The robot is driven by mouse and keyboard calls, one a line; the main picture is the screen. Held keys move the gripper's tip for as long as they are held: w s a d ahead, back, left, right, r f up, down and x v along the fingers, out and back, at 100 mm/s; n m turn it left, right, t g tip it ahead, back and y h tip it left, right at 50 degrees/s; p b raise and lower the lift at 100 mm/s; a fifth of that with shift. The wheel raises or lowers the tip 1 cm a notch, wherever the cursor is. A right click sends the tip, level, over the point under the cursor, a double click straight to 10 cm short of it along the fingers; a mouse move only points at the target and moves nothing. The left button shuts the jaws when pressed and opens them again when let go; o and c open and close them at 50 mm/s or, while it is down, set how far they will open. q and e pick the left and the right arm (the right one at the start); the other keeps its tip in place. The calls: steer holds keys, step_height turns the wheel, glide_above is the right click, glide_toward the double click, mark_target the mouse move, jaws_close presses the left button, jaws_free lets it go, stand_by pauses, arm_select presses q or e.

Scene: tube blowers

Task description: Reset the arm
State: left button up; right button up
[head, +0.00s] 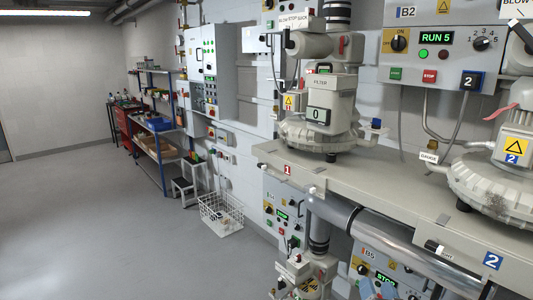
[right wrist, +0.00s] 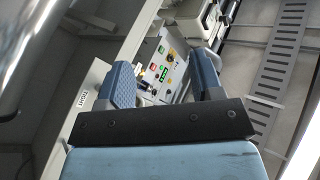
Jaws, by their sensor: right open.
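My right gripper (head: 376,290) shows only as small blue-grey fingertips at the bottom edge of the head view, in front of the lower panel marked B5 (head: 371,254). In the right wrist view the same gripper (right wrist: 164,78) has its two blue-grey fingers well apart. Nothing sits between them. A control panel with a green display (right wrist: 162,72) shows beyond the gap. The rest of my right arm is out of the head view. My left gripper is in neither view.
A bench (head: 345,178) carries blower units 1 (head: 320,110) and 2 (head: 500,180). A metal pipe (head: 380,235) runs below it. A white wire basket (head: 221,214) and a grey step stool (head: 186,186) stand on the floor. The floor at left is clear.

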steer(key=s+a+f+n+g, duration=0.2)
steer(key=s+f, duration=0.4)
steer(key=s, duration=0.3)
steer(key=s+a+f+n+g+y+p, duration=0.1)
steer(key=s+a+f+n+g, duration=0.1)
steer(key=s+f, duration=0.4)
steer(key=s+a+f+n+g+y+p, duration=0.1)
steer(key=s+f+g, duration=0.4)
steer(key=s, duration=0.7)
step_height(320, 180, down, 2)
steer(key=shift+a+f+n, duration=0.1)
steer(key=shift+a+n, duration=0.75)
steer(key=shift+n, duration=0.35)
steer(key=shift+s+f, duration=0.15)
steer(key=shift+s, duration=0.15)
